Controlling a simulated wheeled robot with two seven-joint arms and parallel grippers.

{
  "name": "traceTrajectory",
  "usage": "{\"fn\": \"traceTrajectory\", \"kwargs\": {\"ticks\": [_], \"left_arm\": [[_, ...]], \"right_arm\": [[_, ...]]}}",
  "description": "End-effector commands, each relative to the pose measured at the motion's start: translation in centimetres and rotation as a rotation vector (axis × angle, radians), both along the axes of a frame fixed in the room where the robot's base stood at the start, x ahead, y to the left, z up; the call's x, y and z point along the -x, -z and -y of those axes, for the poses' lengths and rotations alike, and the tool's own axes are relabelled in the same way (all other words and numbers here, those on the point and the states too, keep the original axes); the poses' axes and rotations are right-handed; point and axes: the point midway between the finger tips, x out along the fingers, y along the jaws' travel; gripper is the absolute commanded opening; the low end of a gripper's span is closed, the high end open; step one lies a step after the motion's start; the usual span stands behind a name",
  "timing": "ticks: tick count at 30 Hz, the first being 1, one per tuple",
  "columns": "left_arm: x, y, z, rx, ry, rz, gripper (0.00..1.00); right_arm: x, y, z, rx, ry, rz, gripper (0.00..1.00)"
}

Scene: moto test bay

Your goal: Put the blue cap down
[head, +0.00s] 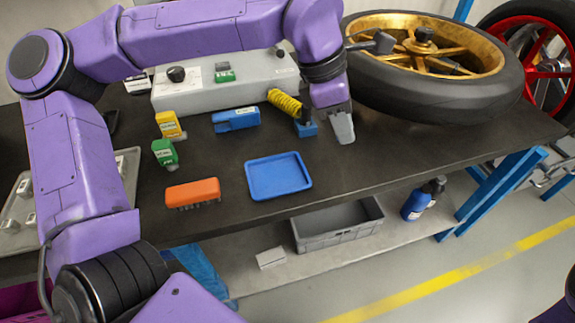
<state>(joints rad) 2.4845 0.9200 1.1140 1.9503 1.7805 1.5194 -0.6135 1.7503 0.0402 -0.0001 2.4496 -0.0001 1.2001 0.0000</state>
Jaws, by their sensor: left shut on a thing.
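My left gripper (343,130) reaches over the back of the dark workbench (350,180), pointing down, between the blue tray and the big wheel. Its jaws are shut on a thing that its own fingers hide. I cannot make out a blue cap anywhere in this view. A small blue block (305,129) with a black upright part and a yellow coil stands just left of the gripper. An empty blue tray (279,176) lies near the bench's front edge. My right gripper is out of view.
A gold-rimmed wheel (430,60) lies at the right of the bench. A grey box unit (215,85) stands behind. Bare bench lies right of the tray.

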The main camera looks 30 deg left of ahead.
Motion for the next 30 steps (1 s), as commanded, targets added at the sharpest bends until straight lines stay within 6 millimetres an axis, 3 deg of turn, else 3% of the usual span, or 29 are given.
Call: {"fn": "traceTrajectory", "kwargs": {"ticks": [7, 12, 19, 24, 30], "left_arm": [[3.0, 3.2, -6.6, 0.008, -0.001, -0.003, 0.00], [4.3, 7.1, -9.3, 0.005, 0.002, -0.006, 0.00], [5.1, 9.3, -11.0, 0.003, 0.000, -0.004, 0.00], [5.1, 12.1, -10.9, 0.001, 0.003, -0.004, 0.00], [5.1, 12.2, -10.9, 0.001, 0.002, -0.003, 0.00]], "right_arm": [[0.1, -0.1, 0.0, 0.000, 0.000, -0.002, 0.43], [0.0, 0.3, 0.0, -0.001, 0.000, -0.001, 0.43], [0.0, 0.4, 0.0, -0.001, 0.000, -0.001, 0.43], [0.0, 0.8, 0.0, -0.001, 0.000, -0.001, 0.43], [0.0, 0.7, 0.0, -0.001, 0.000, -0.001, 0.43]]}}
